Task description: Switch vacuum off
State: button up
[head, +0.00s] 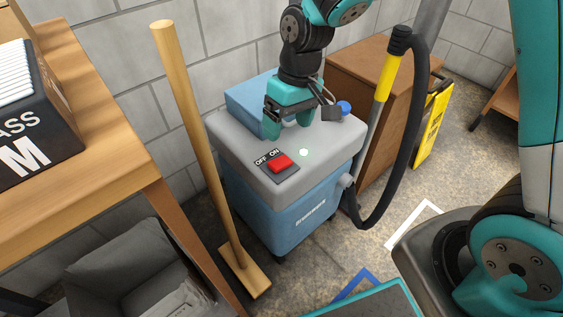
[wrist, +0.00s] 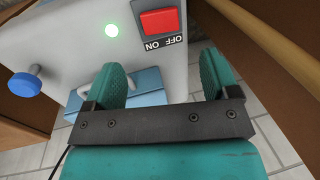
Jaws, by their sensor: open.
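The vacuum is a blue box with a grey top (head: 235,140), standing on the floor. On its top is a red switch (head: 280,163) on a dark plate marked OFF and ON. A green light (head: 304,152) glows beside it. In the wrist view the red switch (wrist: 160,21) and the lit green light (wrist: 112,30) show at the top. I cannot tell from its tilt which way the switch is set. My gripper (head: 286,127) is open and empty above the back of the vacuum top, behind the switch and apart from it. Its two teal fingers (wrist: 162,78) point toward the vacuum top.
A wooden-handled tool (head: 200,130) stands left of the vacuum, beside a wooden table (head: 125,120). A black hose (head: 410,120) with a yellow grip curves at the right. A blue knob (head: 344,107) sits on the vacuum's back right. A brown cabinet (head: 350,68) is behind.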

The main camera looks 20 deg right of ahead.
aim_at(281, 161)
jog(key=f+b, duration=0.1)
jog(key=f, duration=0.2)
jog(key=a+f, duration=0.1)
jog(key=f, duration=0.2)
jog(key=f+b, duration=0.1)
jog(key=f, duration=0.2)
jog(key=shift+s+a+f+b, duration=0.2)
jog(key=shift+s+a+b, duration=0.15)
